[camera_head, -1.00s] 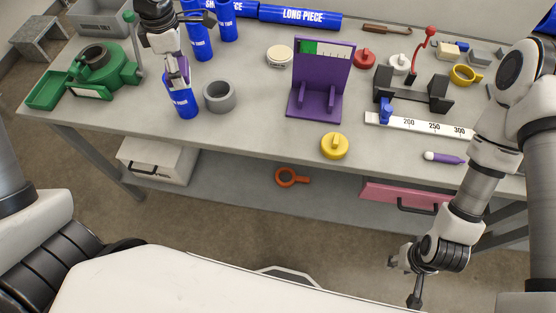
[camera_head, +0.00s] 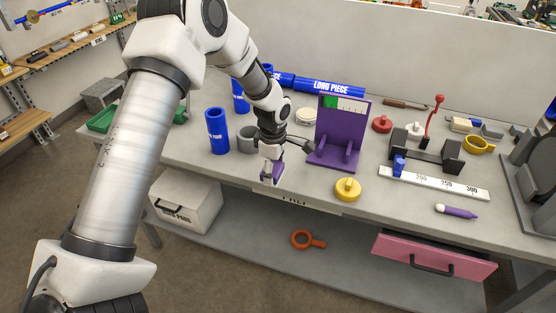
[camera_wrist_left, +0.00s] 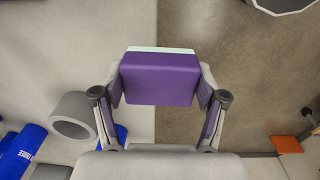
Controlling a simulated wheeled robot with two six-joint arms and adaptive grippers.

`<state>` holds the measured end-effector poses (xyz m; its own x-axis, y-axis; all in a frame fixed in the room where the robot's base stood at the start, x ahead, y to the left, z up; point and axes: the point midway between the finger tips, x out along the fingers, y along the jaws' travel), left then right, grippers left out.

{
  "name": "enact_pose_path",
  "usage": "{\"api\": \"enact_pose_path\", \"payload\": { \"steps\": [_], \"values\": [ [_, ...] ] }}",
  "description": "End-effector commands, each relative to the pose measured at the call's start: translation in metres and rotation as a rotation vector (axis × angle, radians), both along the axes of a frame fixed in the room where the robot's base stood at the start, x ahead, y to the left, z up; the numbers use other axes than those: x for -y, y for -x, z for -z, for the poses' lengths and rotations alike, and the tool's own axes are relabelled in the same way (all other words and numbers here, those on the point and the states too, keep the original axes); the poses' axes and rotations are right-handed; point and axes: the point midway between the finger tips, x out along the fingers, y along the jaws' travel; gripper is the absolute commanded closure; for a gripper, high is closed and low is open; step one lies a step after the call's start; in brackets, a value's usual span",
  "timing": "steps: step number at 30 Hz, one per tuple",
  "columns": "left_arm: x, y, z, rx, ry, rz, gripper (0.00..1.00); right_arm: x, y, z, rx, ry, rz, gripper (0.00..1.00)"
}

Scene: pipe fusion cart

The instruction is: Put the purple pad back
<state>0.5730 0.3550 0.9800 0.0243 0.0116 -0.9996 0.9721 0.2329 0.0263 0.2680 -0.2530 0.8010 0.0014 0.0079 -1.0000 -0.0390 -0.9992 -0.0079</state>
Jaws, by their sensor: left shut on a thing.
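The purple pad (camera_head: 271,177) is a small block between the fingers of my left gripper (camera_head: 272,168), near the table's front edge, left of the purple stand. In the left wrist view the pad (camera_wrist_left: 160,78) shows a purple face and a pale green strip along its far side. The left gripper (camera_wrist_left: 160,88) is shut on its two sides there. Below the pad I see the table edge, with the floor beyond it. A label (camera_head: 293,199) on the table's front edge lies just below the pad. My right gripper is out of view.
A blue tube (camera_head: 217,131) and a grey ring (camera_head: 247,140) stand left of the gripper. A white ruler (camera_head: 440,184) lies further right. A pink drawer (camera_head: 434,258) hangs below.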

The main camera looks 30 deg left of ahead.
Motion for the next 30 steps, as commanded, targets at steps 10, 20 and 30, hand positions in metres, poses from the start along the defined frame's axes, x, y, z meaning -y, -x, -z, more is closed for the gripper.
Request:
{"api": "enact_pose_path", "payload": {
  "steps": [10,20,30],
  "values": [
    [-0.034,-0.067,0.006,-0.001,-0.001,-0.002,0.56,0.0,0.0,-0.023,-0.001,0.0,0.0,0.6],
    [-0.035,-0.07,0.043,-0.001,0.0,0.0,0.56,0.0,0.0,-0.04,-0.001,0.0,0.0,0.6],
    [-0.035,-0.07,0.045,-0.001,0.0,0.0,0.03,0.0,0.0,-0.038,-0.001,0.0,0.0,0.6]
  ]
}}
